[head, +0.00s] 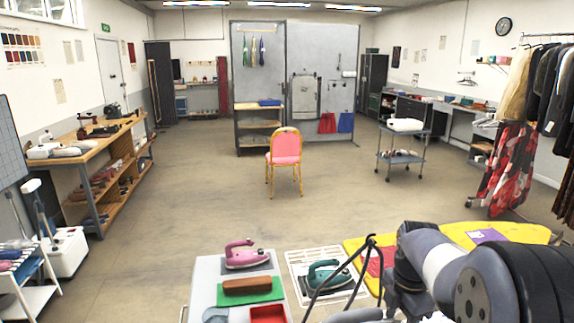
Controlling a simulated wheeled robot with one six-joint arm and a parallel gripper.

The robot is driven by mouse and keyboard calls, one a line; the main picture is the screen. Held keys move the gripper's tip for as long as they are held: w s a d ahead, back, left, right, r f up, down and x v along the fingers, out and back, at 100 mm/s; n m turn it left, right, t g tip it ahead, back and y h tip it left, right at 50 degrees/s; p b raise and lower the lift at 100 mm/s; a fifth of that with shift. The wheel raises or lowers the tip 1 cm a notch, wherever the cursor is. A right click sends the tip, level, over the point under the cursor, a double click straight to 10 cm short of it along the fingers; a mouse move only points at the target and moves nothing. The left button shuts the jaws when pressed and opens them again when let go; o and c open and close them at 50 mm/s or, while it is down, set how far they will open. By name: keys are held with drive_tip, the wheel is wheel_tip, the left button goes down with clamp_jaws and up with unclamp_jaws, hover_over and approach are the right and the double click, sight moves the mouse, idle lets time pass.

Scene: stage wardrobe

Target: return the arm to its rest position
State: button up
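My arm fills the lower right corner of the head view, with its grey and black links over the near work surface. It lies in front of a yellow board (490,233) and hides part of it. I cannot make out the fingertips of my gripper, nor anything held in it. A thin black bent shape (345,268) stands just left of the arm; I cannot tell what it belongs to.
A pink iron (241,254), a teal iron (328,273), a brown block (247,286) and a red tray (268,314) lie left of the arm. A pink chair (285,147) and a trolley (401,158) stand beyond. Clothes (508,165) hang at right.

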drive_tip(key=m, duration=1.1)
drive_tip(key=shift+m, duration=0.3)
drive_tip(key=m+b, duration=0.1)
drive_tip(key=m, duration=1)
idle(0.6)
